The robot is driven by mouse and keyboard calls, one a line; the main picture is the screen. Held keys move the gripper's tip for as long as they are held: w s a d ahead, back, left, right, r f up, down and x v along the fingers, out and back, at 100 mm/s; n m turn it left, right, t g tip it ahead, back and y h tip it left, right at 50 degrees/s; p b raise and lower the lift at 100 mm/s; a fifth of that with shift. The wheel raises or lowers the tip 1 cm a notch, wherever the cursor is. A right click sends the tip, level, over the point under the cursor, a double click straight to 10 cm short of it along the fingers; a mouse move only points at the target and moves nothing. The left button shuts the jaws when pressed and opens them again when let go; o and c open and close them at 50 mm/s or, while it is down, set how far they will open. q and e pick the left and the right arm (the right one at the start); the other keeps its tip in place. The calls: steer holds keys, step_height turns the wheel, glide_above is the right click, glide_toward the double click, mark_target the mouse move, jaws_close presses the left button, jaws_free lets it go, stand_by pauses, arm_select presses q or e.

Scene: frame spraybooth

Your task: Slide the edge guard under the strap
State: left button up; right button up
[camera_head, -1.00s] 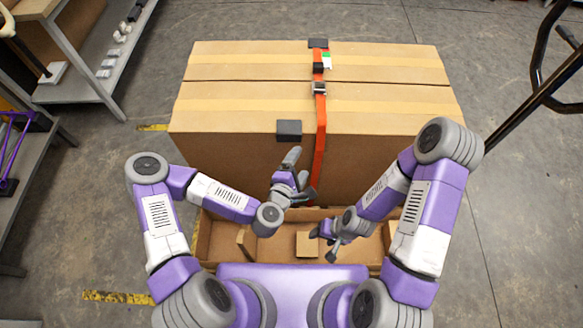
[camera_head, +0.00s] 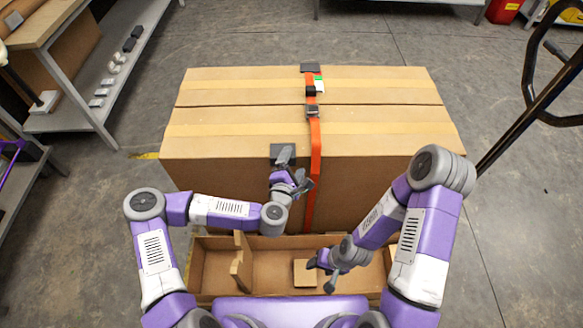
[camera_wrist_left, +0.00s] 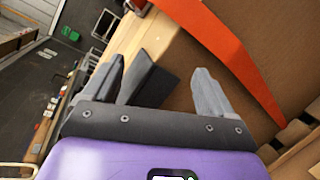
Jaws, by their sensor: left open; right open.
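The edge guard (camera_head: 275,152) is a dark angled piece on the front top edge of the big carton (camera_head: 220,185), just left of the orange strap (camera_head: 315,150). The strap runs over the carton and down its front. My left gripper (camera_head: 292,168) is open in front of the guard and partly hides it. In the left wrist view, the guard (camera_wrist_left: 150,82) shows between the open fingers (camera_wrist_left: 157,70), nearer the left one, and the strap (camera_wrist_left: 232,50) passes beyond the right finger. My right gripper (camera_head: 325,272) is open and empty, low over the cardboard tray.
A second dark guard (camera_head: 310,68) sits under the strap at the carton's far edge. A buckle (camera_head: 312,111) lies on the strap on top. The open cardboard tray (camera_head: 215,280) with dividers stands before the carton. A shelf is at left, a dark handlebar (camera_head: 530,105) at right.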

mark_target(328, 158)
arm_select(q)
steer(key=c, duration=1.1)
steer(key=o, duration=0.4)
steer(key=shift+c, duration=0.9)
steer(key=shift+s+d+p, duration=0.1)
steer(key=shift+d+p, duration=0.4)
steer(key=shift+d, duration=4.5)
steer(key=o, duration=0.9)
